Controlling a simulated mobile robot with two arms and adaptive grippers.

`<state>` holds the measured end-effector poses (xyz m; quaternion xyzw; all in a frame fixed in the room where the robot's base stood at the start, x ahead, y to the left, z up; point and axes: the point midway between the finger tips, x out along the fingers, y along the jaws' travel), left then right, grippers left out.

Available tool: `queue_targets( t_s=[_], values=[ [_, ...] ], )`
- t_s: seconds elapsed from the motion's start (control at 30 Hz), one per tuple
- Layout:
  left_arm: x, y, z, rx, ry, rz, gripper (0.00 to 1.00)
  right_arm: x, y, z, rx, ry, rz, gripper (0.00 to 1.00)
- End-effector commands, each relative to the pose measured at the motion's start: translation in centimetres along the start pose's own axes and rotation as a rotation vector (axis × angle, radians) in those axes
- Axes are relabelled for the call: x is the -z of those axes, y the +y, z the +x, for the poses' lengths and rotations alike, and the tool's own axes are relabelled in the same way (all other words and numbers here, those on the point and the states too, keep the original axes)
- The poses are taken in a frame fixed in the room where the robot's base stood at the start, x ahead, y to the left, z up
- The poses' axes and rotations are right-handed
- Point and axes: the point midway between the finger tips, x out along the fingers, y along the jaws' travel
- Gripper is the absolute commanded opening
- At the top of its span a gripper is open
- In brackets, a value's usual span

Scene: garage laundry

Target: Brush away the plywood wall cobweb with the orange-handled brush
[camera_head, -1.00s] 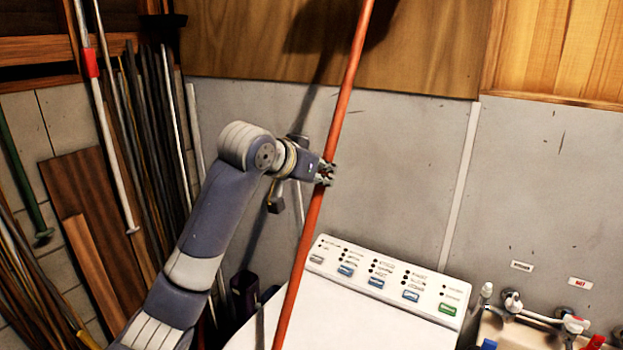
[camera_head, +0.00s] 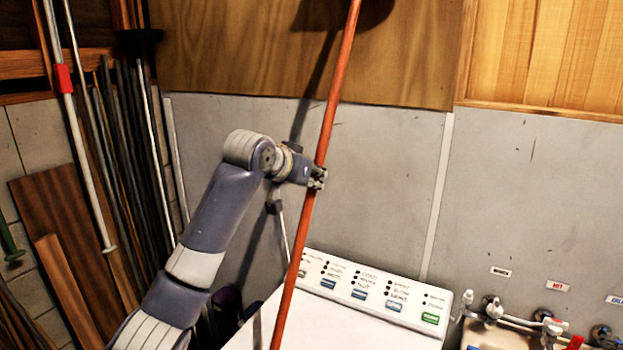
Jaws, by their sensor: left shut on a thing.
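The orange brush handle (camera_head: 333,108) runs steeply from the bottom middle to the top edge, leaning a little right at its top. My left gripper (camera_head: 317,178) is shut around the handle near its middle, in front of the grey wall. The brush head is out of view above; a dark shadow lies on the plywood wall (camera_head: 230,50) near the handle's top. No cobweb can be made out on the visible plywood. My right gripper is not in view.
A white washing machine with a button panel (camera_head: 375,297) stands below the handle. Taps (camera_head: 494,308) are at the lower right. Poles (camera_head: 130,170) and brown boards (camera_head: 60,230) lean at the left. The grey wall (camera_head: 390,170) is bare.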

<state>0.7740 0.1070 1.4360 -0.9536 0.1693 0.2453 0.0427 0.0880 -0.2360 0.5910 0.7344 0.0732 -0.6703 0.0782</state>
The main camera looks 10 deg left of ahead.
Motion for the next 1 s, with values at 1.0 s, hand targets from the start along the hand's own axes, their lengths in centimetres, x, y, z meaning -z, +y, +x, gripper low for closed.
queue_targets(
  t_s=[1.0],
  values=[
    [0.68,0.91,0.34,-0.002,0.006,0.0,0.0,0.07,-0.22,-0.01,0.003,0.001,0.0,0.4]
  ],
)
